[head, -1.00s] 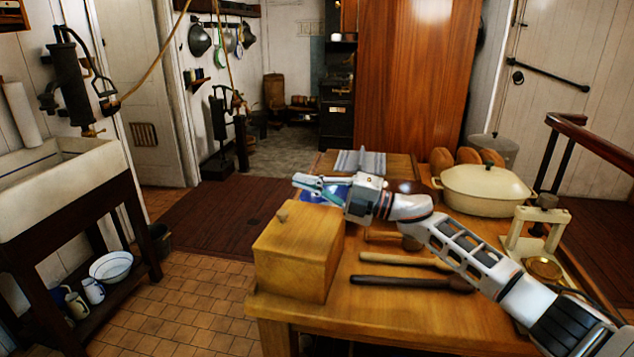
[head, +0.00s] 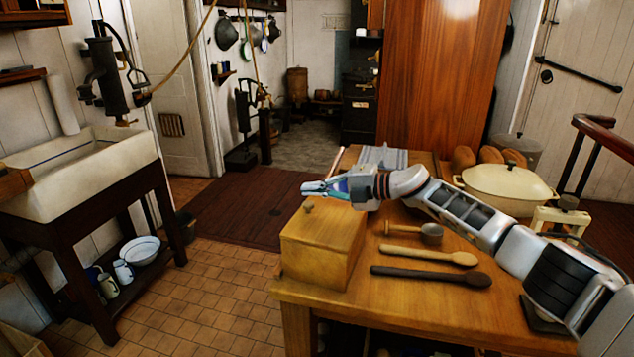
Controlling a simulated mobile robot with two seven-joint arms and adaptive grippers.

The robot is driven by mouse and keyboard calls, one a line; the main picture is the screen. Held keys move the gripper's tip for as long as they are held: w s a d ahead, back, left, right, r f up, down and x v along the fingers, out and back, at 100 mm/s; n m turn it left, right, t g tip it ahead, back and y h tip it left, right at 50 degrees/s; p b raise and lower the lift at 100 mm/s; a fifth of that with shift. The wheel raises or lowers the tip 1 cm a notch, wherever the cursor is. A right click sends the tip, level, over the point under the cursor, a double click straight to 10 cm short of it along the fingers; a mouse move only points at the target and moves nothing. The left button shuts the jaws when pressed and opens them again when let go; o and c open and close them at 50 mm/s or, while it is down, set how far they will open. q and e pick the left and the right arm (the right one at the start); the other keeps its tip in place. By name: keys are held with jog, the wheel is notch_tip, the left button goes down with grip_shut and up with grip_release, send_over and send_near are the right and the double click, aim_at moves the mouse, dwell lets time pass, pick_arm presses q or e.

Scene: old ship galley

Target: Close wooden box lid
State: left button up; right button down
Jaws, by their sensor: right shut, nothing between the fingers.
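The wooden box (head: 318,262) stands at the front left corner of the wooden table. Its lid (head: 325,222), with a small knob (head: 309,206) near its left edge, lies down on top, with no clear gap showing. My right gripper (head: 312,188) is shut and empty, just above and behind the far edge of the lid in the picture. I cannot tell whether it touches the lid. My right arm reaches in from the right across the table. My left gripper is not in view.
A mallet (head: 430,232), a light wooden spoon (head: 430,255) and a dark spoon (head: 432,275) lie right of the box. A cream casserole (head: 507,188), loaves (head: 464,157) and a striped cloth (head: 383,157) are farther back. A sink (head: 85,180) stands left, with open floor between.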

jog(key=shift+w+a+f+g+h+p, duration=0.15)
jog(key=shift+a+f+h+p, duration=0.1)
jog(key=shift+f+h, duration=0.15)
jog(key=shift+w+a+f+g+h+p, duration=0.1)
jog(key=shift+a+f+g+h+p, duration=0.15)
jog(key=shift+f, duration=0.25)
jog(key=shift+d, duration=0.1)
